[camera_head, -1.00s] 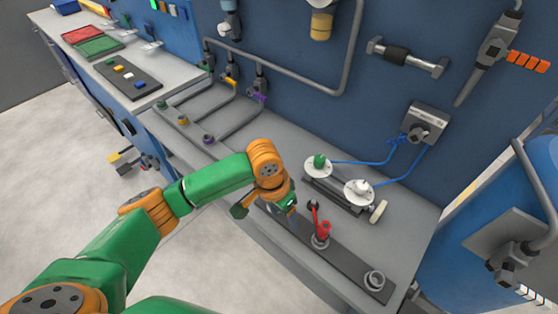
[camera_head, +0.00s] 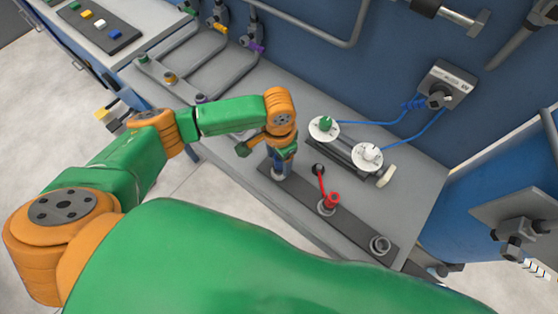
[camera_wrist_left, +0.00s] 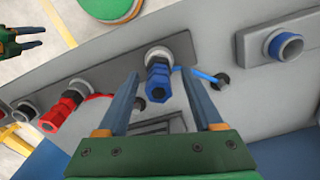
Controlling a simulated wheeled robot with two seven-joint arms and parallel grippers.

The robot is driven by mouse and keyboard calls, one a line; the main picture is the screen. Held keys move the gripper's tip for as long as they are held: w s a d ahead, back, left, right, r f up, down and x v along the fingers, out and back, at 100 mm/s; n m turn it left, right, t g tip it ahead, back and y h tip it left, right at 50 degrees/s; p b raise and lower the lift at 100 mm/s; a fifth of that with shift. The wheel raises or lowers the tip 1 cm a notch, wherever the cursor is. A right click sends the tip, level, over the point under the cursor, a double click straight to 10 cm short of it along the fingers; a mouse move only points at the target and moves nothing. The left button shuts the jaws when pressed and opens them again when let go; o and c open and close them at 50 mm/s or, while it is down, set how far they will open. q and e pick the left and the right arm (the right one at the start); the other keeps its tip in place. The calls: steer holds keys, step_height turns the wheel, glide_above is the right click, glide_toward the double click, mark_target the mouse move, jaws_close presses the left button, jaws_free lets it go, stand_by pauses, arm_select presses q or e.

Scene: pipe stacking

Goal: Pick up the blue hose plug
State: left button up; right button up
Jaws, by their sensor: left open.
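The blue hose plug (camera_wrist_left: 158,82) stands in a grey collar in the left wrist view, with a short blue hose running from it to a dark fitting. My left gripper (camera_wrist_left: 160,74) is open, with one finger on each side of the plug and visible gaps between. In the head view my left gripper (camera_head: 281,163) points down at the far-left end of the dark strip and mostly hides the plug. Another gripper, my right one (camera_wrist_left: 38,38), shows small at the upper left of the wrist view with its fingers apart.
A red plug (camera_head: 331,201) with a red hose stands beside the gripper, and an empty grey socket (camera_head: 380,245) sits farther right. A blue-ringed port (camera_wrist_left: 290,48) is at the wrist view's right.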

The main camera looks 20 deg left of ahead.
arm_select(q)
jaws_close()
stand_by(1.3)
